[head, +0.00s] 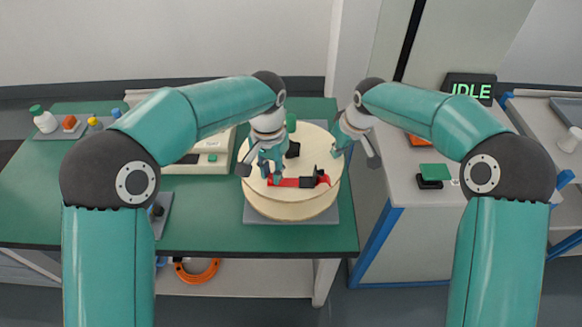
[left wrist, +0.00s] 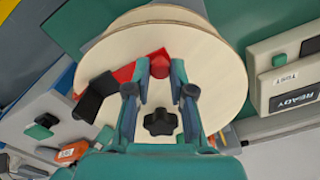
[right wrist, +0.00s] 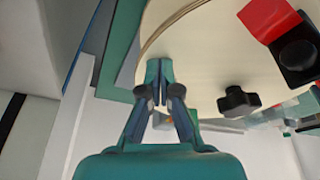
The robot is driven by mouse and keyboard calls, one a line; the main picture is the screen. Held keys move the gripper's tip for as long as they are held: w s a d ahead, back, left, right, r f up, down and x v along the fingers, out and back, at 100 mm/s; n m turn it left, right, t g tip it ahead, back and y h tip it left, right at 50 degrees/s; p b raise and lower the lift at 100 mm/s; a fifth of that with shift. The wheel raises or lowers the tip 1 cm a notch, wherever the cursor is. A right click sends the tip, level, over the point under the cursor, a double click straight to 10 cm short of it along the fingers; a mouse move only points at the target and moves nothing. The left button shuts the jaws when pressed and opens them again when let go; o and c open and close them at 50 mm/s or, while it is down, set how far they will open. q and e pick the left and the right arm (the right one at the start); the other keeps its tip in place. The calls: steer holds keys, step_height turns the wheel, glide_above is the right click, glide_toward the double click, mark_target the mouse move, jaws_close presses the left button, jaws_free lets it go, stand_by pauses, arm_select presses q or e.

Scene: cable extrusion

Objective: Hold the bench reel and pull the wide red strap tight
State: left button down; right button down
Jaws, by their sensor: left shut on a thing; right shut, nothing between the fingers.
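The bench reel (head: 318,150) is a pale wooden drum lying flat on the green bench. The red strap (head: 290,182) lies across its top face and runs to a black buckle (head: 307,183). My left gripper (head: 270,172) is over the reel's top, shut on the round red end (left wrist: 160,66) at the strap. The strap (left wrist: 124,73) and buckle (left wrist: 95,97) show beside it in the left wrist view. My right gripper (right wrist: 159,66) is shut and empty at the reel's rim, apart from the strap. I cannot tell whether it touches the wood.
A black star-shaped knob (right wrist: 238,101) stands on the reel's top face between the grippers. A grey mat (head: 290,242) lies under the reel. A pale device (head: 205,155) stands left of it.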

arm_select(q)
steer(key=shift+a+f, duration=0.1)
steer(key=shift+a, duration=0.6)
arm_select(e)
steer(key=shift+s+d+f, duration=0.1)
steer(key=shift+s+f, duration=0.1)
steer(key=shift+f, duration=0.25)
arm_select(q)
steer(key=c, duration=1)
jaws_free()
steer(key=shift+s+a, duration=0.1)
steer(key=shift+c, duration=0.2)
step_height(320, 180, up, 8)
arm_select(e)
steer(key=shift+w+r+p, duration=0.15)
steer(key=shift+r+p, duration=0.75)
steer(key=shift+r, duration=0.3)
steer(key=shift+r+p, duration=1.35)
steer(key=shift+r, duration=0.8)
arm_select(q)
step_height(320, 180, up, 4)
steer(key=shift+r, duration=0.2)
